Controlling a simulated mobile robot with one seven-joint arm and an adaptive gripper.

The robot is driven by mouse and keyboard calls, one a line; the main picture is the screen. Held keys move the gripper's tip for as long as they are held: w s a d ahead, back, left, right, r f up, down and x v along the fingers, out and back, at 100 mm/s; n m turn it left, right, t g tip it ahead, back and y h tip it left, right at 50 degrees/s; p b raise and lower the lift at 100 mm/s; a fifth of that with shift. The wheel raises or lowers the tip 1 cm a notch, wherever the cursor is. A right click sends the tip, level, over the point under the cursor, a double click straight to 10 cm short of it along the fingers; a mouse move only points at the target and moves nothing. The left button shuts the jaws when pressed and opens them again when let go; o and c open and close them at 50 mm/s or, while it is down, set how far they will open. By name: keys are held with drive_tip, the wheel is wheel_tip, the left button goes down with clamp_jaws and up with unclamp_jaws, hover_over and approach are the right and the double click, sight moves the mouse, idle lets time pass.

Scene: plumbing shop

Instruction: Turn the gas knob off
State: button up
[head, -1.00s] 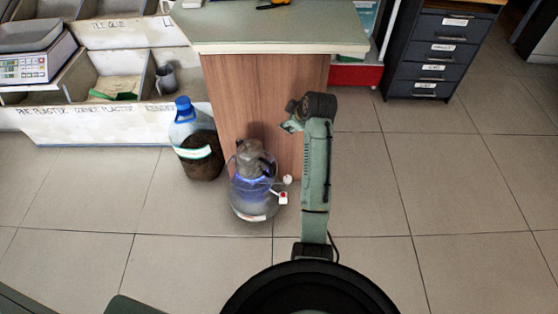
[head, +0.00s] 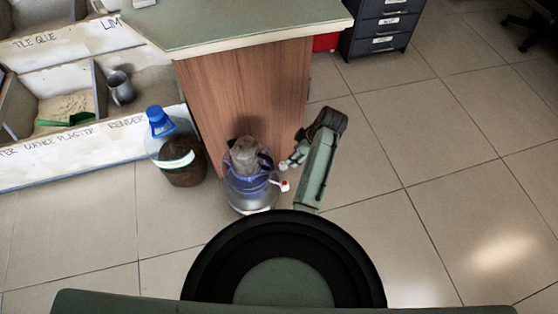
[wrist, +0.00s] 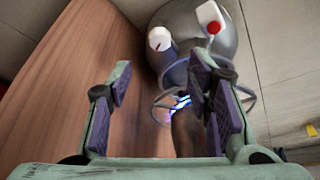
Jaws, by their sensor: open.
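A rounded grey gas appliance (head: 250,192) stands on the floor in front of the wooden counter, with a darker top and a blue glow around its middle. In the wrist view its grey body (wrist: 188,22) fills the top, with a blue flame (wrist: 181,100) and ring guard below. A white knob (wrist: 160,38) and a white part with a red end (wrist: 211,22) stick out from the body. I cannot tell which is the gas knob. My gripper (head: 293,161) is open and empty, just right of the appliance. In the wrist view the white knob shows beyond and between its fingers (wrist: 158,80).
White bins (head: 85,155) are at left; the tiled floor at right (head: 440,210) is clear.

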sight(283, 165)
drive_tip(key=b+x, duration=0.1)
drive_tip(key=x, duration=0.9)
drive_tip(key=shift+f, duration=0.2)
clamp_jaws()
drive_tip(key=shift+r+m+p, duration=0.1)
drive_tip(key=shift+m+p, duration=0.2)
drive_tip(key=shift+a+r+m+t+p, duration=0.1)
drive_tip(key=shift+m+t+p, duration=0.3)
drive_tip(key=shift+m+p, duration=0.35)
drive_tip(key=shift+s+m+t+h+p, duration=0.1)
drive_tip(key=shift+m+t+h+p, duration=0.35)
drive_tip(key=shift+m, duration=0.6)
drive_tip(key=shift+m+t+h+p, duration=0.15)
drive_tip(key=shift+m+p, duration=0.5)
drive_tip(key=shift+m, duration=0.35)
